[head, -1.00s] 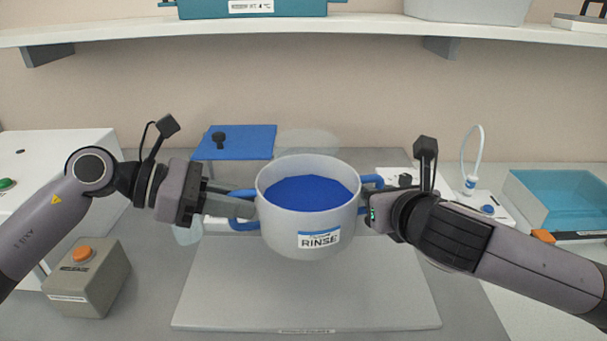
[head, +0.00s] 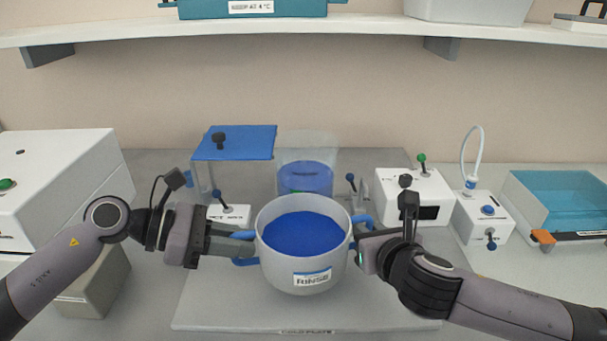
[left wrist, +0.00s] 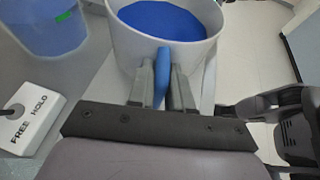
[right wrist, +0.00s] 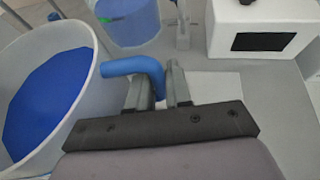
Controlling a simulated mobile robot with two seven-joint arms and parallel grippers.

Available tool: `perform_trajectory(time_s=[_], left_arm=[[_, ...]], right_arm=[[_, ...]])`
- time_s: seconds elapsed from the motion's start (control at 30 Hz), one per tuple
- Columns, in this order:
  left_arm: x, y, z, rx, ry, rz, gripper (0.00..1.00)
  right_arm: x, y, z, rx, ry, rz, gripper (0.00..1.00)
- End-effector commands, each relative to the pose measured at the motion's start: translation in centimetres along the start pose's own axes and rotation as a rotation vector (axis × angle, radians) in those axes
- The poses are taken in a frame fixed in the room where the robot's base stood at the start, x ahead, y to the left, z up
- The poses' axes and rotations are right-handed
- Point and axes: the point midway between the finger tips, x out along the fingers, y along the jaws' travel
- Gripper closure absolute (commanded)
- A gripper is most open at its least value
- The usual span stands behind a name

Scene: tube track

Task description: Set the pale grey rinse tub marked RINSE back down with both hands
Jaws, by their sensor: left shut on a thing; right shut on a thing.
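The pale grey rinse tub (head: 290,274) with blue contents and a RINSE label hangs between my two grippers in the head view, over the grey plate (head: 215,310). It looks level; whether its base touches the plate is hard to tell. My left gripper (head: 240,245) is shut on the tub's left blue handle, which stands between the fingers in the left wrist view (left wrist: 163,85). My right gripper (head: 362,243) is shut on the right blue handle, seen in the right wrist view (right wrist: 130,67). The tub's underside is hidden.
Behind the tub stand a clear container with blue contents (head: 306,178) and a blue raised panel (head: 240,143). White boxes with levers (head: 415,190) stand at the right. A grey box (head: 95,285) is behind my left arm. The plate's front is clear.

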Motion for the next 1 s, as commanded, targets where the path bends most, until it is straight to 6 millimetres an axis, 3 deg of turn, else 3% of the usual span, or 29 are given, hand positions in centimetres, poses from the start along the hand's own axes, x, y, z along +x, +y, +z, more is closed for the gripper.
perform_trajectory(time_s=[1.0], left_arm=[[0.6, 0.1, -1.8, 0.000, -0.004, 0.002, 1.00]], right_arm=[[0.9, -0.2, -1.8, 0.001, -0.004, -0.006, 1.00]])
